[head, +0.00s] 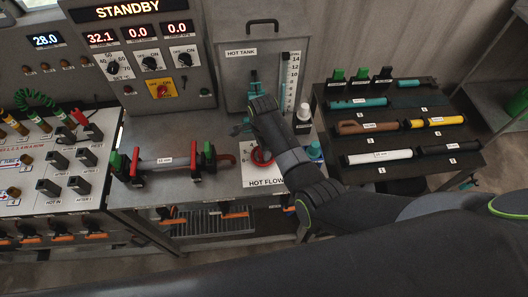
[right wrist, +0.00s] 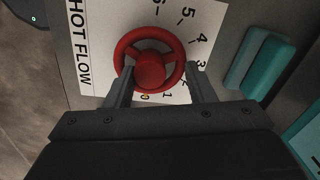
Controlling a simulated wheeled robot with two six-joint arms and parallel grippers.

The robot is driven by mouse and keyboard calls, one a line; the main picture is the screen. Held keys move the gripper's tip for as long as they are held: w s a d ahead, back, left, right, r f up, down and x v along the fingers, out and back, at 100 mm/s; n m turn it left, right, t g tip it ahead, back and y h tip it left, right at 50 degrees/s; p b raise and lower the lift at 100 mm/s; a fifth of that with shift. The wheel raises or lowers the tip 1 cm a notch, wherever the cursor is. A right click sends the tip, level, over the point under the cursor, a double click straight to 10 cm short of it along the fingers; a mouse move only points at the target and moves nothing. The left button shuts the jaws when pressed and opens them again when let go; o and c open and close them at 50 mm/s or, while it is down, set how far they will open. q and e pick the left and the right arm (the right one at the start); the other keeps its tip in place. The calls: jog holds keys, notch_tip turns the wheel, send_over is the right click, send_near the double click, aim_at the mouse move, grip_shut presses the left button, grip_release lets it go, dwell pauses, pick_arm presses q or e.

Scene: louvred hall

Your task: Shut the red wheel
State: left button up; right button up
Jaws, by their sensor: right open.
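The red wheel (right wrist: 150,67) has a round hub and sits on a white HOT FLOW dial plate (right wrist: 88,45) numbered from 0 to 6. A small yellow mark shows at its rim near the 0. My right gripper (right wrist: 157,76) is open, with one finger on each side of the wheel's lower part. I cannot tell whether the fingers touch the rim. In the head view the red wheel (head: 262,157) is partly hidden behind my right arm, and the fingers are hidden. My left gripper is not in view.
The HOT TANK panel (head: 250,75) stands behind the wheel. A clamped pipe piece (head: 165,163) lies on the bench to the left. A dark rack (head: 400,112) with several pipes is farther right.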

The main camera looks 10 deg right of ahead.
jog(key=shift+s+a+f+g, duration=0.2)
jog(key=shift+s+f+g, duration=0.1)
jog(key=shift+s+f, duration=0.65)
jog(key=shift+w+r, duration=0.25)
jog(key=shift+r, duration=0.45)
notch_tip(320, 180, up, 5)
jog(key=shift+a+f, duration=0.1)
jog(key=shift+f, duration=0.05)
jog(key=shift+d+r, duration=0.2)
jog(key=shift+r, duration=0.3)
jog(key=shift+w, duration=0.2)
jog(key=shift+r, duration=0.1)
